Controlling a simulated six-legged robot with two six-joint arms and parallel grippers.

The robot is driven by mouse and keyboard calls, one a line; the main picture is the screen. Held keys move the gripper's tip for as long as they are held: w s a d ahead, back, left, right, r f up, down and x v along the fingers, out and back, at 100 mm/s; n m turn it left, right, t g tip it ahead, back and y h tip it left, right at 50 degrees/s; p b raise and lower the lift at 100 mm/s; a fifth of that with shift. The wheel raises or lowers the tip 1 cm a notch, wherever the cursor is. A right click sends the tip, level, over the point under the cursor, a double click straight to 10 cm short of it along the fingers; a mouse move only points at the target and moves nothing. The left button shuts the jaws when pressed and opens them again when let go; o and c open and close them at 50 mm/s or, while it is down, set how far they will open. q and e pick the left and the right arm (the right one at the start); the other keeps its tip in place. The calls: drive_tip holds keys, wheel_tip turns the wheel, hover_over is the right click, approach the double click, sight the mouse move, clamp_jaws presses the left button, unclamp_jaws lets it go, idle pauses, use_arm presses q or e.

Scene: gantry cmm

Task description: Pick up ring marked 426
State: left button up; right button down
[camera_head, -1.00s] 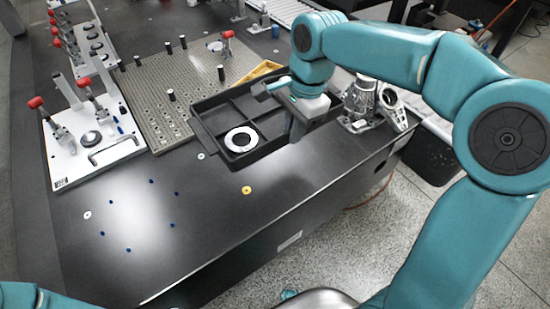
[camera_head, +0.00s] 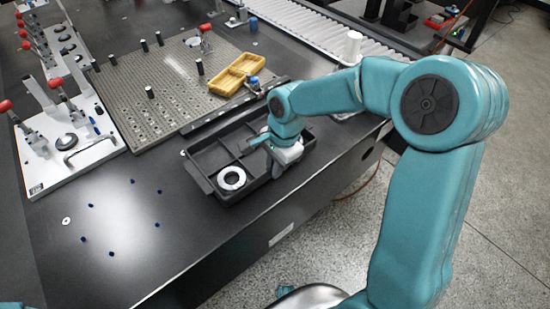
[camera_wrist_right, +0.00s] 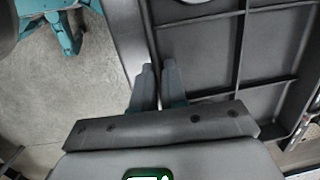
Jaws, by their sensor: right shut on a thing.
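A pale metal ring (camera_head: 231,178) lies flat in the near compartment of a black divided tray (camera_head: 205,183) in the head view. Its marking is too small to read. My right gripper (camera_head: 276,168) is at the tray's right side, away from the ring. In the right wrist view, my right gripper's fingers (camera_wrist_right: 159,84) are closed together at the tray's wall (camera_wrist_right: 147,38), which runs down between them; they appear shut on that wall. The ring is not clearly seen there. My left gripper is not in view.
A perforated metal plate (camera_head: 150,97) with black pegs lies behind the tray. A yellow bin (camera_head: 228,82) and a black bar (camera_head: 235,107) stand between. A white clamp fixture (camera_head: 65,150) is at left.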

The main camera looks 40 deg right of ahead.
drive_tip(key=shift+w+f, duration=0.1)
drive_tip(key=shift+f, duration=1.15)
drive_tip(key=shift+f+b, duration=0.2)
drive_tip(key=shift+b, duration=0.1)
drive_tip(key=c, duration=1.3)
unclamp_jaws()
drive_tip(key=shift+o, duration=0.7)
drive_tip(key=shift+r, duration=0.1)
